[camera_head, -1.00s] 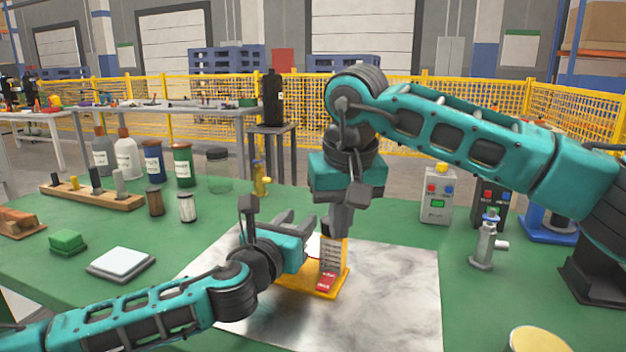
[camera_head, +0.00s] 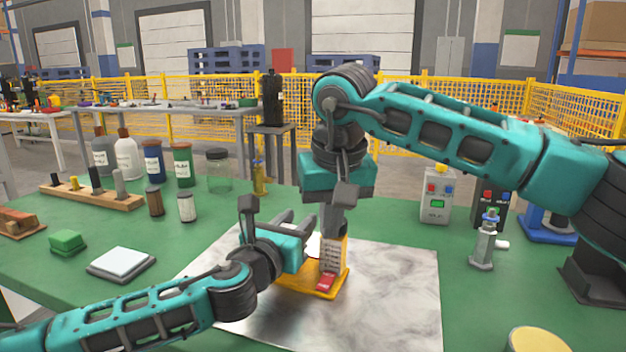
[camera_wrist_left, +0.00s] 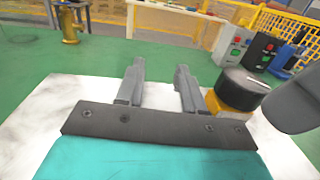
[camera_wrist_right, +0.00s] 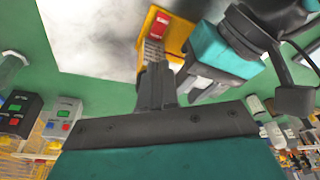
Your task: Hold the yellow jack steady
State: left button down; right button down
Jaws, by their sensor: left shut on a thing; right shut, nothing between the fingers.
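The yellow jack (camera_head: 341,281) stands on the pale marble-patterned plate (camera_head: 390,300), with a grey labelled panel and a red patch facing the head camera. Part of it is hidden by my arms. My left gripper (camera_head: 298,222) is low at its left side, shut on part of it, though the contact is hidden. In the left wrist view, the fingers (camera_wrist_left: 160,75) stand apart, with a black-topped yellow part (camera_wrist_left: 235,98) to their right. My right gripper (camera_head: 332,226) points down at the jack's top, shut and empty. In the right wrist view, its fingertips (camera_wrist_right: 155,70) are close to the jack (camera_wrist_right: 150,28).
A grey control box (camera_head: 436,197) and a metal valve post (camera_head: 484,243) stand to the right. A white square pad (camera_head: 121,263), a green block (camera_head: 67,241) and several bottles are to the left. The plate's front right is bare.

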jog(key=v, duration=0.5)
jog(key=shift+w+a+r, duration=0.15)
jog(key=shift+w+r, duration=0.15)
jog(key=shift+r, duration=0.2)
jog(key=d+f+t, duration=0.2)
jog(key=d+f, duration=0.1)
jog(key=f, duration=0.3)
jog(key=shift+w+d+f+t+y, duration=0.15)
jog(key=shift+w+d+t+y, duration=0.05)
jog(key=shift+w+t+y, duration=0.1)
dwell(0.6)
jog(key=shift+w+a, duration=0.1)
jog(key=shift+w, duration=0.05)
dwell(0.6)
jog(key=shift+a, duration=0.2)
